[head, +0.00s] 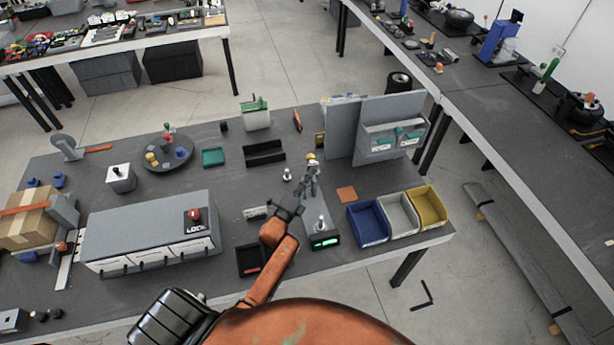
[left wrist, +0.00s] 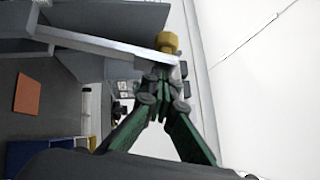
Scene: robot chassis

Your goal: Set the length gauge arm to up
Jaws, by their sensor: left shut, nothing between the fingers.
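The length gauge has a dark base with a lit green display (head: 325,241), on the front part of the table. A yellow knob (head: 311,157) shows beyond my left gripper. In the left wrist view the yellow knob (left wrist: 166,42) is at the end of a pale grey bar (left wrist: 95,43), which looks like the gauge arm. My left gripper (head: 310,184) is shut and empty, over the gauge area; its fingertips (left wrist: 158,88) meet just below the knob in the wrist view. Contact with the arm cannot be told. The gripper hides part of the gauge. My right gripper is not in view.
Blue (head: 367,224), white (head: 398,213) and yellow bins (head: 427,206) stand right of the gauge. A grey upright panel (head: 343,132) stands behind it. A grey drawer box (head: 150,228) is at left. An orange square (head: 346,194) lies flat nearby.

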